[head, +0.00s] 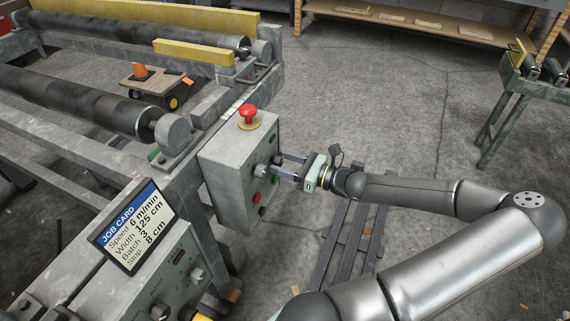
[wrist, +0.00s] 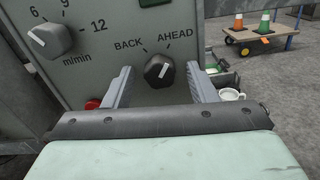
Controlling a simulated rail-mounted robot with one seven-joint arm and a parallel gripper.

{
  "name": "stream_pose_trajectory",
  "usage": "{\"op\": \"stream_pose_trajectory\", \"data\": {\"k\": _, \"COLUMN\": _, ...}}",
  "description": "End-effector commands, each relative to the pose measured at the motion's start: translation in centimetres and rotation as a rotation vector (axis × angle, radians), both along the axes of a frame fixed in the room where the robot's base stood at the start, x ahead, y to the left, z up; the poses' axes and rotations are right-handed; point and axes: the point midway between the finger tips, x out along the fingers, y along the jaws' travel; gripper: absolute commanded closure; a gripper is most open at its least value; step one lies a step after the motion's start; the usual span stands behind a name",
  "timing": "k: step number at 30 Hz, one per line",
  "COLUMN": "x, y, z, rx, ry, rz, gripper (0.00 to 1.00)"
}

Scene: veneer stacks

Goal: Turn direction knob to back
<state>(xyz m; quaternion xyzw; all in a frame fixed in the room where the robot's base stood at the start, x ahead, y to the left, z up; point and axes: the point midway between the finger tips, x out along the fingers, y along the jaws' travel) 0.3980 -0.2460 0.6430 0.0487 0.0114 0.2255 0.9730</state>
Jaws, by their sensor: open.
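The direction knob (wrist: 158,71) is a dark round knob on a grey panel in the wrist view, under the printed words BACK at its upper left and AHEAD at its upper right. Its pale pointer line slants up to the right, toward AHEAD. My gripper (wrist: 158,82) is open, with one finger on each side of the knob and a gap visible on both sides. In the head view my gripper (head: 286,166) reaches from the right to the face of the grey control box (head: 232,165). The knob is hard to make out there.
A speed knob (wrist: 50,38) marked m/min sits left of the direction knob. A red button (wrist: 93,103) is just outside the left finger. A red mushroom button (head: 248,116) tops the box. A job card (head: 133,226) stands at lower left. Open floor lies behind.

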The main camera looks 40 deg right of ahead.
Motion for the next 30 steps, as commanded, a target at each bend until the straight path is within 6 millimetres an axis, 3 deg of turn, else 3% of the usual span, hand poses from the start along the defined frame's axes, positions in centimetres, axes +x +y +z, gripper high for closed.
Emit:
{"op": "stream_pose_trajectory", "data": {"k": 4, "x": -0.01, "y": -0.01, "z": 0.02, "rx": 0.0, "ry": 0.0, "rz": 0.0, "gripper": 0.48}}
{"op": "stream_pose_trajectory", "data": {"k": 5, "x": -0.01, "y": -0.01, "z": 0.02, "rx": 0.0, "ry": 0.0, "rz": 0.0, "gripper": 0.54}}
{"op": "stream_pose_trajectory", "data": {"k": 9, "x": -0.03, "y": -0.01, "z": 0.01, "rx": -0.001, "ry": 0.0, "rz": 0.0, "gripper": 0.93}}
{"op": "stream_pose_trajectory", "data": {"k": 20, "x": -0.04, "y": -0.01, "z": 0.16, "rx": -0.032, "ry": -0.016, "rz": 0.001, "gripper": 0.93}}
{"op": "stream_pose_trajectory", "data": {"k": 30, "x": -0.04, "y": -0.03, "z": 0.48, "rx": -0.225, "ry": -0.11, "rz": 0.0, "gripper": 0.93}}
